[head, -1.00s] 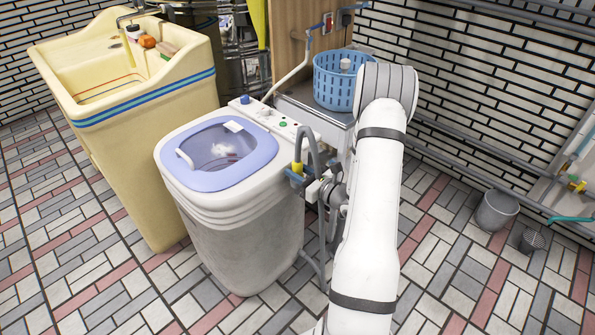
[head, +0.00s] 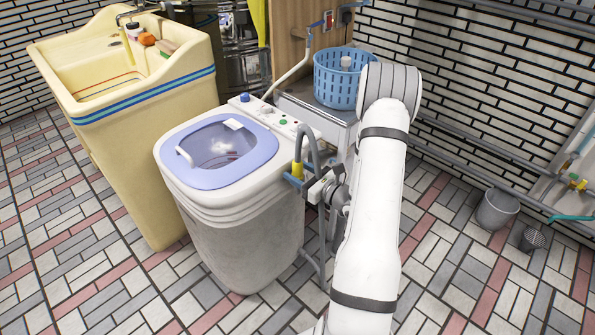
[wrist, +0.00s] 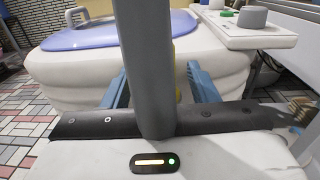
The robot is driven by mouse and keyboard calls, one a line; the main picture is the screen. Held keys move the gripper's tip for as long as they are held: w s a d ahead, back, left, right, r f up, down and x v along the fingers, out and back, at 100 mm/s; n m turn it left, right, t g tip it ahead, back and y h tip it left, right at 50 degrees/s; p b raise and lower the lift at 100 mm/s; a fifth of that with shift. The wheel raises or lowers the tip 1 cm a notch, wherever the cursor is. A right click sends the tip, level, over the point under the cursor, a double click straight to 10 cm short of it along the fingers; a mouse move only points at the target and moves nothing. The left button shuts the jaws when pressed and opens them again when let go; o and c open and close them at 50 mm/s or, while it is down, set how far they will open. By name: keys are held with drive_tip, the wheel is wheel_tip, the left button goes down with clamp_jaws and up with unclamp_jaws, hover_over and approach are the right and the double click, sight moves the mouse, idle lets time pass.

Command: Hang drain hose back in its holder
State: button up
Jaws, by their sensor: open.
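The grey drain hose (head: 314,152) rises beside the right side of the washing machine (head: 222,215) and bends over at its top. A yellow part (head: 297,169) shows at the hose's bent end. My gripper (head: 298,182) has blue fingers near that yellow part, close to the machine's side. In the wrist view, the grey hose (wrist: 149,62) runs upright in front of the camera, and the open fingers of my gripper (wrist: 160,88) show on either side of it. I cannot make out the hose holder. The contact between fingers and hose is hidden.
A blue basket (head: 340,80) with a bottle stands on a grey cabinet (head: 295,95) behind the machine. A yellow sink (head: 150,120) is at the left. A grey bucket (head: 497,210) stands by the right wall. The tiled floor at the front left is clear.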

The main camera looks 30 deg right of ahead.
drive_tip(key=v, duration=0.7)
drive_tip(key=shift+p, duration=0.35)
drive_tip(key=s+a+r+n+g+y+p, duration=0.35)
drive_tip(key=a+r+n+g, duration=0.4)
drive_tip(key=a+r, duration=0.25)
drive_tip(key=s+a+r+n+g+y+p, duration=0.2)
drive_tip(key=s+a+r+n+g+p, duration=0.3)
drive_tip(key=a+r+n, duration=0.45)
drive_tip(key=s+a+r+n+g+h+p, duration=0.3)
drive_tip(key=s+r+n+g+h+p, duration=0.25)
drive_tip(key=s+r+n, duration=0.25)
drive_tip(key=s+d+r+n+t+h+p, duration=0.2)
drive_tip(key=d+r+n+t+h+p, duration=0.1)
drive_tip(key=r, duration=0.7)
drive_tip(key=n+t+h+p, duration=0.1)
drive_tip(key=n+h+p, duration=0.1)
drive_tip(key=n+h, duration=0.1)
drive_tip(key=shift+s+d+h, duration=0.25)
drive_tip(key=shift+s+h, duration=0.05)
drive_tip(key=shift+h, duration=0.2)
